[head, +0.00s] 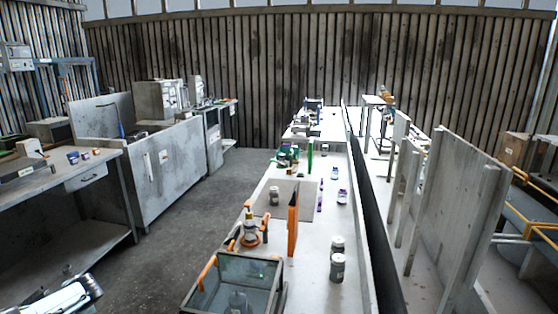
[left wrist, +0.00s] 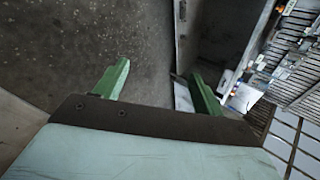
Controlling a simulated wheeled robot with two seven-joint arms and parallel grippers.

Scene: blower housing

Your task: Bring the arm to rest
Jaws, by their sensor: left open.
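My left gripper (left wrist: 160,86) shows in the left wrist view with its two green fingers spread apart. Nothing is between them, and the grey concrete floor (left wrist: 225,30) lies beyond. In the head view a white and dark part of my left arm shows at the bottom left corner, low over the floor and apart from the benches. Its fingers cannot be made out there. My right gripper is not in view.
A long white bench (head: 310,255) carries jars (head: 337,268), an orange upright panel (head: 292,231) and a glass-sided box (head: 233,281). A workbench (head: 65,172) stands at the left. Open floor (head: 175,225) lies between them. Upright wooden panels (head: 460,205) stand at the right.

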